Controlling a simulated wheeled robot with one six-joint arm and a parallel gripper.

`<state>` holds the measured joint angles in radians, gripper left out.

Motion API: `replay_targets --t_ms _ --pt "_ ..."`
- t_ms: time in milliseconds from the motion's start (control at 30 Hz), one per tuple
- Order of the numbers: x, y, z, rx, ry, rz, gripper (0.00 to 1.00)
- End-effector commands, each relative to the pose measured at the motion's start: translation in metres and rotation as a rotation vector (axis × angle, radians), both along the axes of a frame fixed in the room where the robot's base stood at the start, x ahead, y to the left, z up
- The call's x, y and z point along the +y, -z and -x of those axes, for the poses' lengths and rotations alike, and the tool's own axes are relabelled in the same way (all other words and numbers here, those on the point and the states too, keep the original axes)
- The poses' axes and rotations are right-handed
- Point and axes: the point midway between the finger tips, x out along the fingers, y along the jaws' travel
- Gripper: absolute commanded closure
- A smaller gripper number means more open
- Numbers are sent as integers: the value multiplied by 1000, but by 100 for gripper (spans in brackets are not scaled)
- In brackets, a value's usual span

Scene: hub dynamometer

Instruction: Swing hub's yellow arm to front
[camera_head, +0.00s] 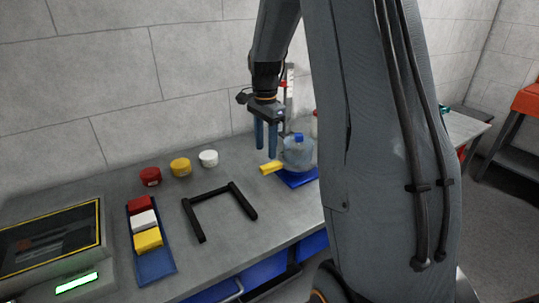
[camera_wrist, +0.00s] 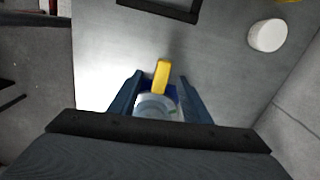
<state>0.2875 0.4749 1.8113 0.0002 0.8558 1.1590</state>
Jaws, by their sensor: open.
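The hub (camera_head: 298,152) is a bluish clear round body with a blue cap on a blue base, at the back of the bench beside my arm. Its yellow arm (camera_head: 271,167) sticks out to the left in the head view. In the wrist view the yellow arm (camera_wrist: 162,74) points up the picture from the hub (camera_wrist: 155,105), which lies between the fingers. My gripper (camera_head: 266,138) is open and points down, above and just left of the hub in the head view. The wrist view also shows my gripper (camera_wrist: 156,88) with its blue fingers apart. My arm hides part of the hub's right side.
A black U-shaped frame (camera_head: 206,197) lies left of the hub. Red (camera_head: 150,176), yellow (camera_head: 181,166) and white (camera_head: 208,158) round pieces stand behind it. A blue tray (camera_head: 156,266) holds coloured blocks, beside a display unit (camera_head: 52,245). A wall runs behind the bench.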

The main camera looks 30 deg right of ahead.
Motion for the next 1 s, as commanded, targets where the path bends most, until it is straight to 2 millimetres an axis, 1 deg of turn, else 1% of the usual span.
replay_targets --t_ms 33,167,500,600,800,1000 --pt "-7 -3 -4 1 40 0 56" --pt "-12 3 -8 3 84 -1 56" --pt "-11 53 -8 3 82 -1 56" --pt "-11 64 -8 2 81 -1 56" --pt "-11 75 -8 0 81 0 56" --pt "-11 75 -9 0 80 0 56"
